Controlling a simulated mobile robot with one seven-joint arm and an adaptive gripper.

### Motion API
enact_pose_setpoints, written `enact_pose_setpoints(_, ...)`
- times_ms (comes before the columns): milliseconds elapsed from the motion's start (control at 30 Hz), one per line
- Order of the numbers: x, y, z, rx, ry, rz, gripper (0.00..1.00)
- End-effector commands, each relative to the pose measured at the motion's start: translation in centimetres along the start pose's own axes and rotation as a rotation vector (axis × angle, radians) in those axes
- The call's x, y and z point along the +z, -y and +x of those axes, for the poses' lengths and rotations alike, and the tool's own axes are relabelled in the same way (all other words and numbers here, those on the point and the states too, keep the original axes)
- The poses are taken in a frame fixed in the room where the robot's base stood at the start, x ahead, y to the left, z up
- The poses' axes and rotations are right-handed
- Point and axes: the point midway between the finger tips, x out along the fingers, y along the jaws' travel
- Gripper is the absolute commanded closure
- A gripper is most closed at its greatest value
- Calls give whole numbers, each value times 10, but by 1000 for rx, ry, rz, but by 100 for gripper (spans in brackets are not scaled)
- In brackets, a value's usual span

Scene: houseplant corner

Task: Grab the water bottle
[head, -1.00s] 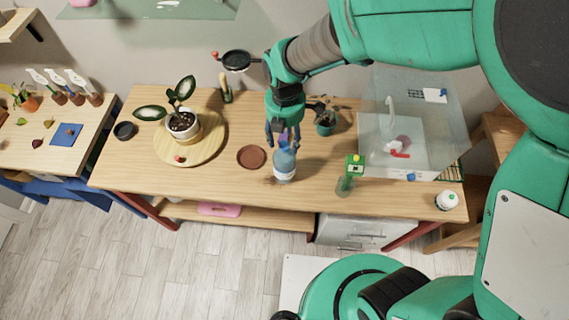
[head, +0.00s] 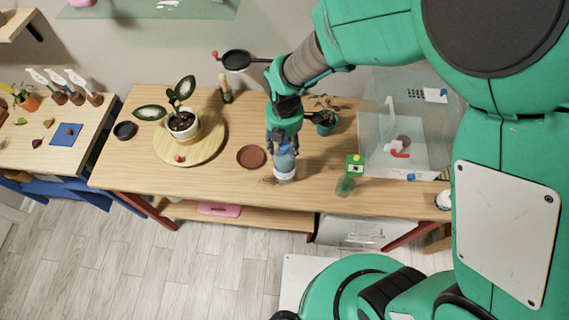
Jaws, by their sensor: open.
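The water bottle (head: 285,164) stands upright on the wooden table, right of the terracotta saucer. It is clear blue with a pale label round its lower part. My gripper (head: 283,146) points down from above, at the bottle's upper part. The fingers are open and seem to lie around or just behind the bottle's top. I cannot tell whether they touch it.
A terracotta saucer (head: 251,157) lies left of the bottle. A green spray bottle (head: 347,180) stands to its right, and a small potted plant (head: 326,122) behind. A clear box (head: 397,130) fills the table's right end. A white-potted plant (head: 182,125) stands on a round board (head: 168,151).

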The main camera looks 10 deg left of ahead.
Motion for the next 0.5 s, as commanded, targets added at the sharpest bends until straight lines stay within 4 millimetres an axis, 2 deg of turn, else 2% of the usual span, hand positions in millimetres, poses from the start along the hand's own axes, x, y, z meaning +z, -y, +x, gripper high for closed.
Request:
enact_pose_setpoints(133,0,0,0,0,0,0,50)
enact_pose_setpoints(367,0,0,0,0,0,0,96)
enact_pose_setpoints(400,0,0,0,0,0,0,100)
enact_pose_setpoints(500,0,0,0,-1,0,0,100)
